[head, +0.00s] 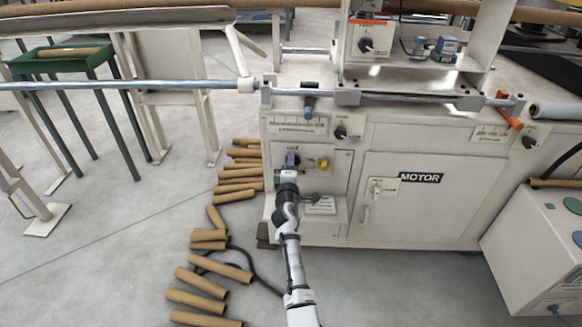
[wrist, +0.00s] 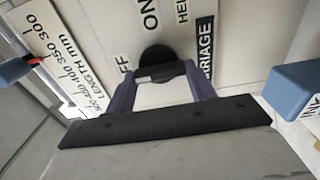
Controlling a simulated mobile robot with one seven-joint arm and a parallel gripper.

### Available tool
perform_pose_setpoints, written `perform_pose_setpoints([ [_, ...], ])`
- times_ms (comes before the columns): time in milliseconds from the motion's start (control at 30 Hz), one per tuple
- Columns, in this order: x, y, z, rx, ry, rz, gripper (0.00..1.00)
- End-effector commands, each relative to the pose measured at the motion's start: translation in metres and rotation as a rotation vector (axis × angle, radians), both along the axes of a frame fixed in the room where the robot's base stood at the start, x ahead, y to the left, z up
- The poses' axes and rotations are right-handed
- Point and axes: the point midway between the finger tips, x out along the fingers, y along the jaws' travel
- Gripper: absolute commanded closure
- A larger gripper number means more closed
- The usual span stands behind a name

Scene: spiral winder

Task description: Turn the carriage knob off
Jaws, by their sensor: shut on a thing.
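The carriage knob (wrist: 158,56) is black and round with a grip bar across it, in the upper middle of the wrist view. Printed "ON" (wrist: 151,14) and a partly hidden "OFF" (wrist: 126,80) stand around it. The "CARRIAGE" label (wrist: 205,52) runs along its right side. My gripper (wrist: 161,76) has its purple fingers either side of the knob, shut on it. The bar lies nearly level between the fingers; which end is the pointer I cannot tell. In the head view my gripper (head: 291,160) is at the left front panel and hides the knob.
A yellow knob (head: 323,164) sits just right of my gripper. Another black knob (head: 341,132) is above right. The "MOTOR" door (head: 412,215) is further right. Cardboard tubes (head: 237,187) lie on the floor at left. A blue-ended lever (head: 309,107) sticks out above.

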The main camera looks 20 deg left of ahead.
Motion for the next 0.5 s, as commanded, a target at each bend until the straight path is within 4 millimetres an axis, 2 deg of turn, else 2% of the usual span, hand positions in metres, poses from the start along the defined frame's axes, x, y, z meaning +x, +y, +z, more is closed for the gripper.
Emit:
perform_pose_setpoints([
  [400,-0.0002,0.0002,-0.0003,-0.011,-0.003,0.000,0.68],
  [433,-0.0002,0.0002,-0.0003,-0.011,-0.003,0.000,0.43],
  [500,-0.0002,0.0002,-0.0003,-0.010,-0.003,0.000,0.34],
])
